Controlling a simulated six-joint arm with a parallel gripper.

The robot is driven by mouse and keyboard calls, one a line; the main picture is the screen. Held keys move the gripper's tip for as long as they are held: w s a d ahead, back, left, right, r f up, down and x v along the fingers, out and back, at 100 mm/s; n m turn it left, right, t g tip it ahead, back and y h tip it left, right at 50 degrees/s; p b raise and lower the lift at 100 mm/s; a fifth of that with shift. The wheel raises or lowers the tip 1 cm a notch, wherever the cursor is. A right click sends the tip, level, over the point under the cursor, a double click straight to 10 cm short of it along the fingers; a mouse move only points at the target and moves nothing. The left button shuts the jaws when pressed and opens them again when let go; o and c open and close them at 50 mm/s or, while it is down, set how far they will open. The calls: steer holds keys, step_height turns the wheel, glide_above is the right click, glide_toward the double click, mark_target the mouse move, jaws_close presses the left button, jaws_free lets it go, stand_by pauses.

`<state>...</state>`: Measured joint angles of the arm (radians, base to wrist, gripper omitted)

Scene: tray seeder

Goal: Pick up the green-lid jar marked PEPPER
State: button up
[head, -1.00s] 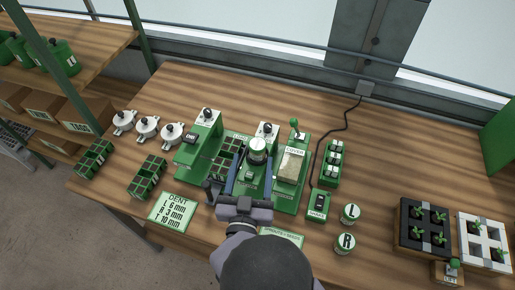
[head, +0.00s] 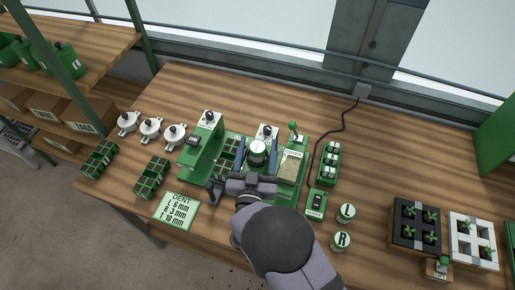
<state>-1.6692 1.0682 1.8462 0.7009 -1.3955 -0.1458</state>
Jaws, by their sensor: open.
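I cannot read PEPPER on any jar. A green rack (head: 330,165) right of the green machine holds several small containers with pale faces, too small to read. My gripper (head: 256,156) is open over the middle of the machine, its two blue fingers pointing away from me. A round white-and-green canister (head: 258,147) appears between the fingers; I cannot tell whether they touch it. My wrist and arm hide the front of the machine.
The green machine (head: 203,148) fills the middle of the wooden bench. White-topped pieces marked L (head: 346,212) and R (head: 341,241), a switch box (head: 316,203) with a cable, and a DENT card (head: 178,209) lie around it. Seedling trays (head: 404,243) stand at right.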

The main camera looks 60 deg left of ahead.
mark_target(257, 146)
steer(key=c, duration=1.2)
steer(key=shift+o, duration=0.2)
steer(key=shift+r, duration=0.2)
steer(key=shift+r+b, duration=1.6)
steer(key=shift+r, duration=3.25)
